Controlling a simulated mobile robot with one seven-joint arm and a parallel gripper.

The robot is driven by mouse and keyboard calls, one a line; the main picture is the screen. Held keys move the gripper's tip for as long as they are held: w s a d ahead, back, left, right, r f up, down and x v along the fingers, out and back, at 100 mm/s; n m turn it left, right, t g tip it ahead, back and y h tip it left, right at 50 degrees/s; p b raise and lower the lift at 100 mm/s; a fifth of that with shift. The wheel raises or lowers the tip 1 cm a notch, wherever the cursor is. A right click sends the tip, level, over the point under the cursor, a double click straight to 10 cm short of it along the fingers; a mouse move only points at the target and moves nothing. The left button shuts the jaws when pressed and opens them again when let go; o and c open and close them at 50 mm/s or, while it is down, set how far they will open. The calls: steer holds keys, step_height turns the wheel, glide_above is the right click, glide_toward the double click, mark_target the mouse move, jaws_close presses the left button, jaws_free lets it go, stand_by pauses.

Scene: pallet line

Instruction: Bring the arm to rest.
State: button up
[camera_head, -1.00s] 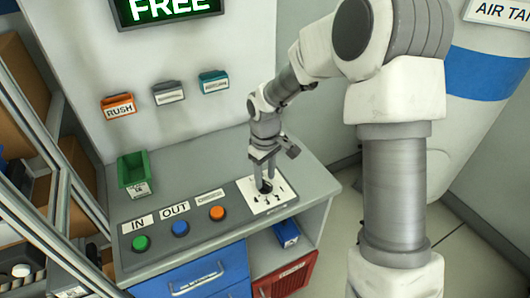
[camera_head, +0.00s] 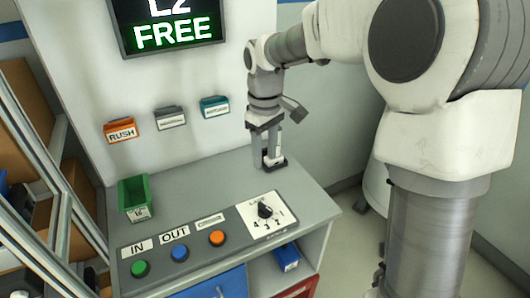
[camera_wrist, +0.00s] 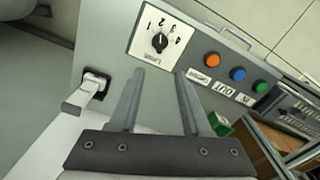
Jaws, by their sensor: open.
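My gripper (camera_head: 265,150) is above the back right part of the grey counter (camera_head: 190,190), pointing down, behind the lane dial. In the wrist view its two fingers (camera_wrist: 160,88) are apart with nothing between them. The black rotary dial (camera_head: 265,210) sits on a white plate numbered 1 to 4; it also shows in the wrist view (camera_wrist: 160,41), beyond the fingertips and clear of them. I cannot tell exactly where its pointer stands. My upper arm hides the right side of the head view.
A white lever on a black base (camera_wrist: 92,88) stands beside my gripper. Green, blue and orange buttons (camera_head: 180,253) line the counter front. A green bin (camera_head: 135,197) stands at left. Wall holders (camera_head: 171,117) and a screen reading "L2 FREE" (camera_head: 170,28) are behind. A shelf rack (camera_head: 45,170) is at left.

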stand_by(0.3)
steer(key=s+d+r+m+t, duration=0.2)
steer(key=s+d+r+m, duration=0.1)
steer(key=s, duration=0.8)
steer(key=s+d+r+m+t, duration=0.3)
steer(key=s+d+r+m, duration=0.1)
steer(key=s, duration=0.7)
steer(key=d+m, duration=0.1)
steer(key=d, duration=0.1)
steer(key=shift+s+d+m+t, duration=0.3)
steer(key=shift+s+d, duration=0.05)
